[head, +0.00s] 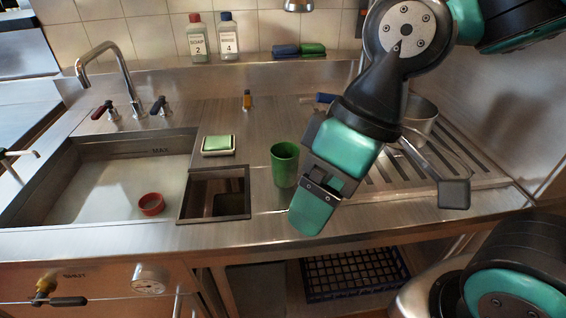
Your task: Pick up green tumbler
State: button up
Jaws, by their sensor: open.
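The green tumbler (284,165) stands upright on the steel counter, just right of the small square basin. Its open rim faces up. My gripper (318,206) is to the right of the tumbler and nearer the camera, tilted down toward the counter's front. Its jaws are open, and nothing shows between them. The near finger overlaps the lower right edge of the tumbler in the picture. I cannot tell whether they touch.
A square basin (213,222) and a large sink (90,225) with a red ring (151,204) lie left. A soap dish (218,151) sits behind the basin. A pan (420,112) stands on the ribbed drainboard (490,178) at right. Two bottles (198,38) stand on the back ledge.

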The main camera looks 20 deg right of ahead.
aim_at(285, 156)
jog(key=k, duration=0.5)
jog(key=u, duration=1.2)
jog(key=i, duration=0.85)
jog(key=z, duration=1.7)
